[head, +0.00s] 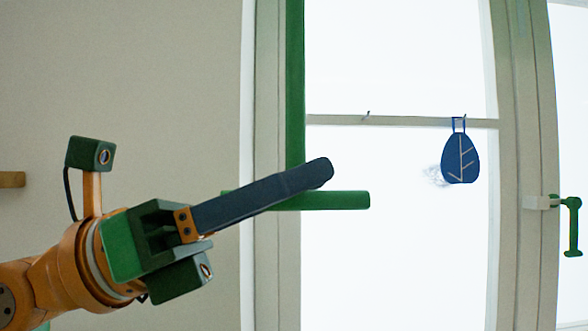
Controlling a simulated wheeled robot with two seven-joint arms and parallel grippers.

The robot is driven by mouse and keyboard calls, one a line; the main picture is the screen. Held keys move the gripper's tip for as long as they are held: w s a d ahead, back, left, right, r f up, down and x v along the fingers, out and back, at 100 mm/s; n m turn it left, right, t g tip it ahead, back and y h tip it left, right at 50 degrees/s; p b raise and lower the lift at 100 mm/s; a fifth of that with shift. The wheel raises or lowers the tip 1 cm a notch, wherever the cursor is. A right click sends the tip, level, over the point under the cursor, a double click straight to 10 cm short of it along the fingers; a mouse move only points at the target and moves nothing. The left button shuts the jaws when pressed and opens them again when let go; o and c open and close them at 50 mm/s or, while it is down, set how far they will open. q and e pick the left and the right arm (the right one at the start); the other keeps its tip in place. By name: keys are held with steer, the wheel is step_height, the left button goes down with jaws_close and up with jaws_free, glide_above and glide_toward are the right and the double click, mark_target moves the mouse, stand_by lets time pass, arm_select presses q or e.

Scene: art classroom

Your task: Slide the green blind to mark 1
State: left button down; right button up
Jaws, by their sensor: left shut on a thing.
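The green blind shows as a narrow upright green strip (295,80) along the left side of the window, running out of the top of the view. A green horizontal bar (340,200) crosses at its lower end and sticks out to the right, over the pane. My left gripper (318,173) comes in from the lower left, its dark fingers reaching across the foot of the strip and the bar. It is shut on the green bar; the fingers hide the exact contact. No mark 1 can be made out. My right gripper is out of view.
A blue leaf-shaped ornament (460,158) hangs from the window's crossbar (410,121). A small hook (366,115) sits on that crossbar. A green window handle (572,225) is at the far right. The pane between the bar and the right frame (522,100) is otherwise clear.

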arm_select(q)
step_height(320, 180, down, 12)
steer(key=b, duration=0.8)
steer(key=c, duration=0.8)
jaws_free()
steer(key=shift+w, duration=0.1)
steer(key=shift+w+a, duration=0.1)
